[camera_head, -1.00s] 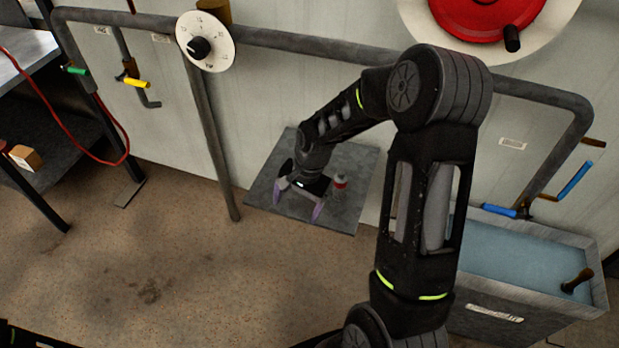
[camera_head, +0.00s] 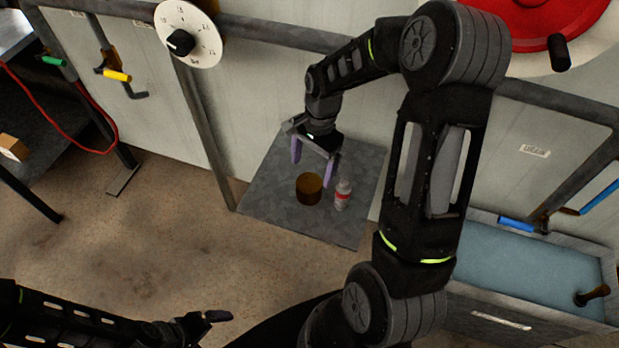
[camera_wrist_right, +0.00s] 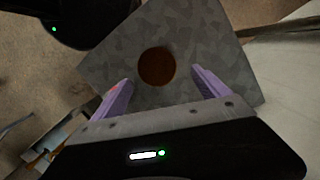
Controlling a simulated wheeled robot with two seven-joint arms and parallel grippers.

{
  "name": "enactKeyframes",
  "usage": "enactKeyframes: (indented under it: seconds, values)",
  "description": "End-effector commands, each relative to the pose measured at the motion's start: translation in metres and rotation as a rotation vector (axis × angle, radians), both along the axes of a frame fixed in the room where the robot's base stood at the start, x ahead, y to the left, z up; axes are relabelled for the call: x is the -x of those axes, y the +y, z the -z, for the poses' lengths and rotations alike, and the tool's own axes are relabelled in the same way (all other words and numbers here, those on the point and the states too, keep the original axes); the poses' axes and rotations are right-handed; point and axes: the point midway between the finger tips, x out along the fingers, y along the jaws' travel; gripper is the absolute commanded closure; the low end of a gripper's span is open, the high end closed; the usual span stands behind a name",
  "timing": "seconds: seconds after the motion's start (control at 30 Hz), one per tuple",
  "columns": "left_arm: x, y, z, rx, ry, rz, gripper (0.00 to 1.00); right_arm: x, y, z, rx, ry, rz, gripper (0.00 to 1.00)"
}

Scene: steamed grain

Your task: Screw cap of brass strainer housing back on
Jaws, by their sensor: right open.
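A brown, brass-coloured round piece (camera_head: 309,188) stands on the grey plate (camera_head: 270,205). It also shows as a brown disc in the right wrist view (camera_wrist_right: 156,67). I cannot tell for certain whether it is the cap or the housing. Another brass-coloured part (camera_head: 232,22) sits on the pipe, partly hidden behind the dial. My right gripper (camera_head: 314,170) is open and empty, with its purple fingers above and behind the round piece. In the wrist view the piece lies between and beyond the fingertips. My left gripper (camera_head: 210,319) is low at the left; its jaws are unclear.
A small bottle with a red label (camera_head: 342,195) stands close right of the brown piece. A white dial (camera_head: 188,34) and grey pipes run along the wall. A water trough (camera_head: 530,265) is at right. The floor at left is open.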

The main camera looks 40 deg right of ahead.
Motion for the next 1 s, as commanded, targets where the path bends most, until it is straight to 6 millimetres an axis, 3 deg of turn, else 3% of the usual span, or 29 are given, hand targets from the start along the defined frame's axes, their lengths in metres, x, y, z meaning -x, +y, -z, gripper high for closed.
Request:
enactKeyframes:
  seconds: [0.23,0.5,0.83,1.0]
  values:
    - [0.000,0.000,0.000,0.000,0.001,-0.001,0.06,0.000,0.000,0.002,0.000,0.001,-0.001,0.14]
    - [0.000,0.000,-0.001,0.000,0.000,0.000,0.06,0.002,0.004,0.025,-0.001,0.001,0.001,0.14]
    - [0.000,0.000,-0.001,0.000,0.000,0.000,0.06,0.001,0.005,0.027,0.000,0.000,0.000,0.14]
    - [0.000,0.000,-0.006,0.000,0.000,0.000,0.06,0.004,0.009,0.041,-0.002,0.003,-0.002,0.14]
